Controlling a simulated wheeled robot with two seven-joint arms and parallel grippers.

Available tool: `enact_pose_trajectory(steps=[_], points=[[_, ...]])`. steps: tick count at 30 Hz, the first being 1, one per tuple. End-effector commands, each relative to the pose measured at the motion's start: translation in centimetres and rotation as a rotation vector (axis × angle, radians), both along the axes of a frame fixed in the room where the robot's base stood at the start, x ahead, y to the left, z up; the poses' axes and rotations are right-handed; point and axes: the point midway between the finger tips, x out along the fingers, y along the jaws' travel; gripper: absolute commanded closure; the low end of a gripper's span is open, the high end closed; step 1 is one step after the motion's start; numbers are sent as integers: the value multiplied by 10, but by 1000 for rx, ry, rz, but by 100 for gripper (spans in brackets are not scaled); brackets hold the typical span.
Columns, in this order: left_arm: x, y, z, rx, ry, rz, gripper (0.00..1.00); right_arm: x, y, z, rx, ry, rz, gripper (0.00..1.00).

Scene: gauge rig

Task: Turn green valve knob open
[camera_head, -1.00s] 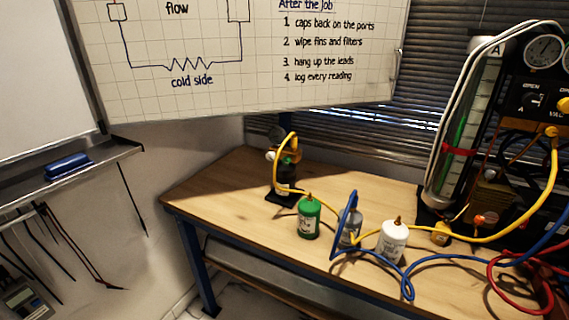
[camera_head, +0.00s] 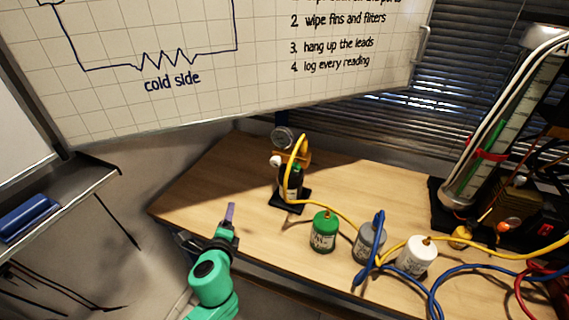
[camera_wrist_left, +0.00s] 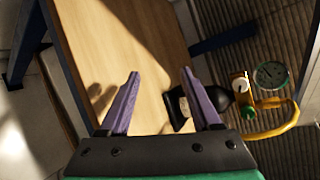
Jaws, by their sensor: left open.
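A small black device (camera_head: 290,183) with a gauge (camera_head: 284,138) and a yellow hose stands on the bench. It also shows in the left wrist view, right of the fingers, with its gauge dial (camera_wrist_left: 271,76). A small green part (camera_wrist_left: 243,84) sits beside a white piece there, near the dial; it may be the valve knob. In the head view I see a white round part (camera_head: 275,161) on the device, but no clear green knob. My left gripper (camera_head: 230,213) is open and empty, left of the device and apart from it; its purple fingers (camera_wrist_left: 160,73) point over the bench.
A green bottle (camera_head: 323,232), a grey bottle (camera_head: 369,243) and a white bottle (camera_head: 416,257) stand right of the device. Yellow and blue hoses run across the bench (camera_head: 215,175). A whiteboard (camera_head: 250,70) hangs behind. The bench's left end is clear.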

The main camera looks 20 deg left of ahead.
Motion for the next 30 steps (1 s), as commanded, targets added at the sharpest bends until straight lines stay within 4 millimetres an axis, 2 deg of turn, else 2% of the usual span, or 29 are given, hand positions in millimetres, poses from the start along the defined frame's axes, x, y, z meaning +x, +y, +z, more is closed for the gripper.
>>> enact_pose_trajectory(steps=[1,4,6,9,14,19,24,30], points=[[11,-14,24,210,-25,-121,36,-2,-1,3,-2,3,-1,28],[23,-59,61,702,-65,-377,36,-2,-3,6,-4,3,-3,28],[25,-89,71,1004,-81,-516,36,-2,-4,8,-5,3,-3,28],[23,-115,71,1264,-89,-625,36,-1,-6,9,-8,2,-3,28],[37,-121,72,1320,-92,-643,36,1,-5,14,-7,-3,-2,28],[79,-125,74,1316,-93,-640,36,4,-3,23,-5,-7,1,28],[125,-129,71,1315,-92,-641,36,4,-1,22,-1,-7,1,28],[161,-132,69,1313,-91,-641,36,5,3,17,5,-8,0,28]])
